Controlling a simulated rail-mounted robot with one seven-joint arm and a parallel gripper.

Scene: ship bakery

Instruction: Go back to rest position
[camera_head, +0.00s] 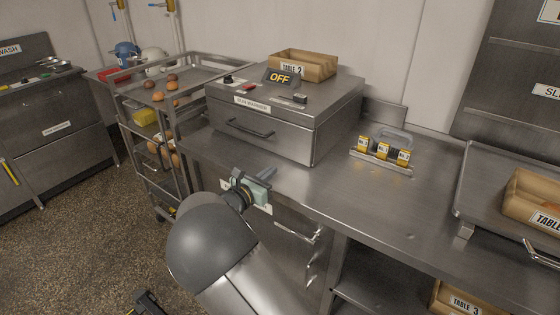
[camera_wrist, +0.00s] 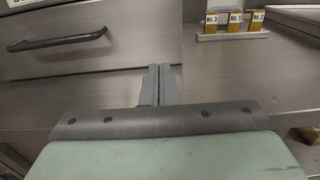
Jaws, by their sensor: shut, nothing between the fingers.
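My gripper (camera_head: 265,173) is shut and empty, in front of the steel counter's front edge in the head view. In the wrist view my gripper (camera_wrist: 158,82) shows its two fingers pressed together, with nothing between them. Behind it stands the bun warmer (camera_head: 285,125), a steel box with its drawer closed. The drawer's dark handle (camera_wrist: 58,40) shows at upper left in the wrist view.
A rack of yellow-labelled pieces (camera_head: 384,150) stands on the counter (camera_head: 330,185) right of the warmer. The "TABLE 2" crate (camera_head: 303,66) and an "OFF" sign (camera_head: 281,77) sit on the warmer. A trolley (camera_head: 152,105) with round items is left. A tray (camera_head: 480,190) is right.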

